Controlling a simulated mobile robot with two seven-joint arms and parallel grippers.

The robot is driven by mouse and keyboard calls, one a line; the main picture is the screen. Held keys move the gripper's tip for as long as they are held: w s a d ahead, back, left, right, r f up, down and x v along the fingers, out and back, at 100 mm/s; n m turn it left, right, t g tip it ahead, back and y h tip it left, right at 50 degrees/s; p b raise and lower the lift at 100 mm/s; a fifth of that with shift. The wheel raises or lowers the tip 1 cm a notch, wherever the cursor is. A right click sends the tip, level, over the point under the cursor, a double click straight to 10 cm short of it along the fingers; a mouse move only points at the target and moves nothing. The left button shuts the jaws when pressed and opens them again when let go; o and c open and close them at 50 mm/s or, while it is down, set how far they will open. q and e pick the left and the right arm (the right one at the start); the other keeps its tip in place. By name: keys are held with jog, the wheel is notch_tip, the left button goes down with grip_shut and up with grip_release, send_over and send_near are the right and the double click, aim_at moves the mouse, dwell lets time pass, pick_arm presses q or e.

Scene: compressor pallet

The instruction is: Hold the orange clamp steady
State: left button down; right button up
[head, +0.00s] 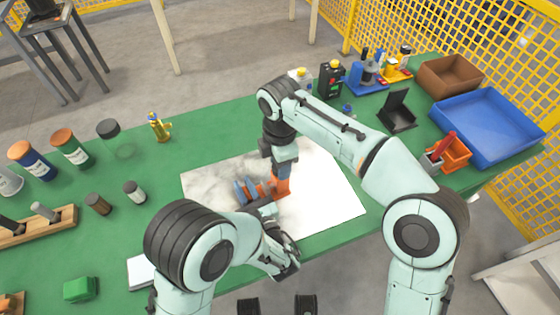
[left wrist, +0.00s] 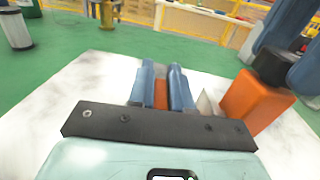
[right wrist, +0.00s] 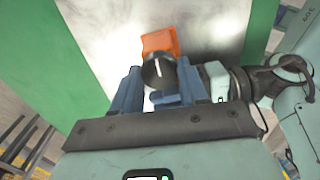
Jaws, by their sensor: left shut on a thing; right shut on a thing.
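The orange clamp (head: 281,187) stands on a white sheet (head: 335,190) on the green table. In the left wrist view its orange body (left wrist: 255,102) is at the right, under a black part. My left gripper (head: 250,190) reaches it from the side; its blue fingers are shut on an orange part (left wrist: 160,95). My right gripper (head: 281,163) points down from above. In the right wrist view its blue fingers flank a round black knob (right wrist: 158,71) with a white line, on top of the clamp (right wrist: 160,42). The fingers hide part of the clamp.
Jars (head: 72,148), a small yellow figure (head: 158,127) and a wooden rack (head: 40,225) stand to the left. A blue tray (head: 490,127), a brown box (head: 450,76) and an orange holder (head: 452,155) are at the right. The sheet around the clamp is mostly bare.

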jog(key=o, duration=1.1)
jog(key=shift+c, duration=0.2)
jog(key=shift+r, duration=0.1)
notch_tip(320, 180, up, 12)
pick_arm(q)
jog(key=c, duration=1)
grip_release()
jog(key=shift+o, duration=0.2)
